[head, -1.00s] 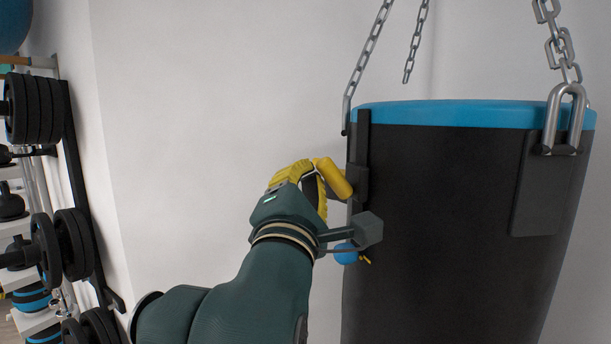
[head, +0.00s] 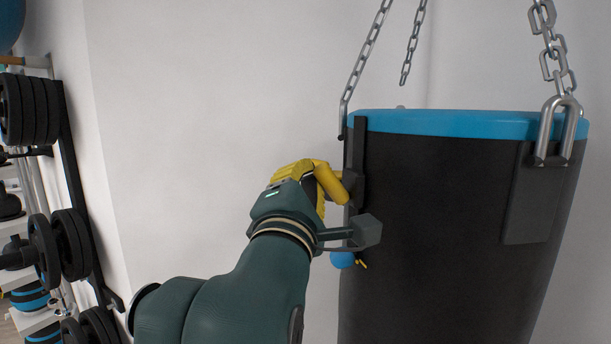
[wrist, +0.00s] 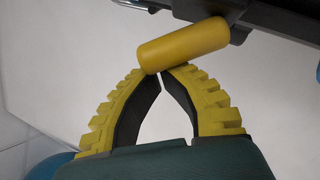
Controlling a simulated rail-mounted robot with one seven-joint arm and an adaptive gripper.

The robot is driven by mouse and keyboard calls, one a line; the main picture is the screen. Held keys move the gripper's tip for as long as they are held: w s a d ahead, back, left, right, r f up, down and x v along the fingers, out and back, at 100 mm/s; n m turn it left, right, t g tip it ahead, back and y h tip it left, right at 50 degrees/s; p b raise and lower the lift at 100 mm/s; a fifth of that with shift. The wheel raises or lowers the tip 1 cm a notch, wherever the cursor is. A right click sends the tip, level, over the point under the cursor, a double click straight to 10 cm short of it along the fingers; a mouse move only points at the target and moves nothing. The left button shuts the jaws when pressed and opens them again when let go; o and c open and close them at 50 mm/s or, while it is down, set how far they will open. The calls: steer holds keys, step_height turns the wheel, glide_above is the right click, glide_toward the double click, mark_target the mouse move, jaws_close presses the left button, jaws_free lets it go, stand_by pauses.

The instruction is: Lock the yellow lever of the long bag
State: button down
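The long bag (head: 430,230) is a black punching bag with a blue top rim, hanging from chains. The yellow lever (head: 330,184) is a short cylinder at the bag's upper left side, beside a black strap. In the wrist view the lever (wrist: 185,45) lies tilted across my fingertips, next to a dark bar. My gripper (head: 308,188) has ridged yellow fingers and is at the lever. In the wrist view my gripper (wrist: 160,70) has its fingertips together at the lever's lower left end, with no lever between them. Exact contact is hard to tell.
Chains (head: 365,65) rise from the bag. A silver shackle (head: 555,130) sits at its right. A small blue ball (head: 342,260) shows below my gripper. The white wall (head: 200,130) left of the bag is clear.

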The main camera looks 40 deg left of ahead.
steer(key=shift+d+r, duration=0.1)
steer(key=shift+r, duration=0.1)
steer(key=shift+w+d+r+p, duration=0.2)
steer(key=shift+w+r+p, duration=0.3)
steer(key=shift+p, duration=0.15)
stand_by(0.5)
steer(key=a+p, duration=0.2)
steer(key=a, duration=0.2)
steer(key=r+b+v, duration=0.1)
steer(key=b+v, duration=0.4)
steer(key=v, duration=0.5)
steer(key=shift+s, duration=0.6)
steer(key=shift+r, duration=0.15)
